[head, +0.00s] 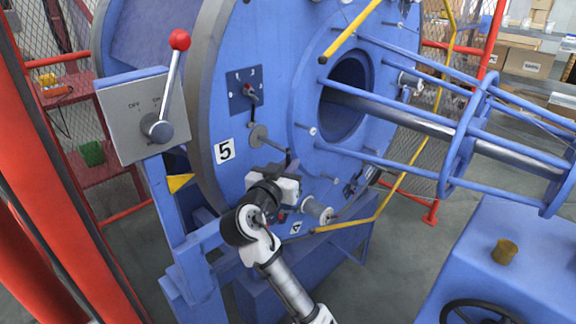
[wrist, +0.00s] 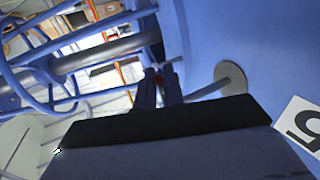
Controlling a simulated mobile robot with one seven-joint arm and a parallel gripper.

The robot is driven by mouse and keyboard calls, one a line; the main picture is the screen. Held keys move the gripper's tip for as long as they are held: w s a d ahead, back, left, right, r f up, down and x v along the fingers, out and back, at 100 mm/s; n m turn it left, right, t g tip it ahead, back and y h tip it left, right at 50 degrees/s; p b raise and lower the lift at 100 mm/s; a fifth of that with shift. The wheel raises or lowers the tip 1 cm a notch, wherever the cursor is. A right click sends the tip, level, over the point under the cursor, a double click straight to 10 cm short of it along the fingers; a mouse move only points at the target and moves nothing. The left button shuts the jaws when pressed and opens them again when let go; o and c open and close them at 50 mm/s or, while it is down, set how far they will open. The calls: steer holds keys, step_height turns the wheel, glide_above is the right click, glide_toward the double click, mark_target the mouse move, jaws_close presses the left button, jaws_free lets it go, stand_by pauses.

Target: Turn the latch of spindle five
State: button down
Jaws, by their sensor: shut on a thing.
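The number 5 label (head: 224,151) is on the blue disc face of the strander; part of it shows in the wrist view (wrist: 305,122). Beside it is the latch of spindle five, a grey round plate (head: 258,135) with a thin rod; the plate also shows in the wrist view (wrist: 230,76). My gripper (head: 290,163) is at the rod's far end, low on the disc face. The fingers hide most of that end.
A grey lever box (head: 145,115) with a red-knobbed lever stands at the left. Blue cage bars (head: 470,130) and yellow bars (head: 350,30) extend at the right. A reel (head: 316,209) is near my gripper.

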steer(key=shift+s+d+r+n+g+h+p, duration=0.55)
steer(key=shift+n+g+p, duration=0.65)
steer(key=shift+n+p, duration=1.45)
steer(key=shift+s+d+r+n+g+h+p, duration=0.35)
steer(key=shift+r+n+g+p, duration=0.8)
steer(key=shift+p, duration=2.3)
steer(key=shift+s+d+r+n+g+h+p, duration=0.4)
steer(key=shift+n+g+p, duration=0.85)
steer(key=shift+n+p, duration=1.7)
steer(key=shift+f, duration=0.15)
steer(key=c, duration=1.6)
jaws_free()
steer(key=shift+s+a, duration=0.1)
